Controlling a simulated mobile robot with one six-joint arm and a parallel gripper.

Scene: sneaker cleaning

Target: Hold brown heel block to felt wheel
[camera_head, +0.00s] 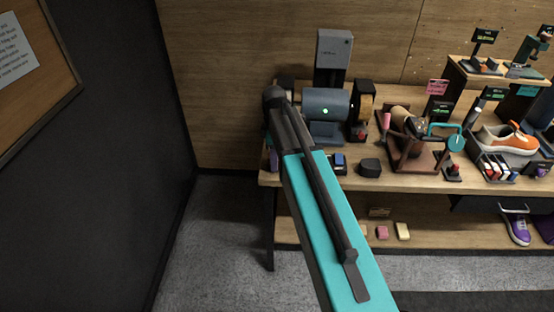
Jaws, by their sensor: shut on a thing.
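A bench grinder (325,103) with a blue-grey body and a small green light stands at the left end of the bench. A tan wheel (366,99) in a dark guard is on its right side. I cannot tell whether this is the felt wheel. The grinder's left side is mostly hidden behind the dark joint of my arm. My teal arm rises from the bottom of the picture to that joint. My gripper does not show, and I see no brown heel block.
The wooden bench (415,184) holds a dark block (370,167), a small blue-topped item (339,161), a brown roller-like fixture (402,118) and an orange-and-white sneaker (508,139). A lower shelf holds pink and cream blocks (402,231). Open floor lies left of the bench.

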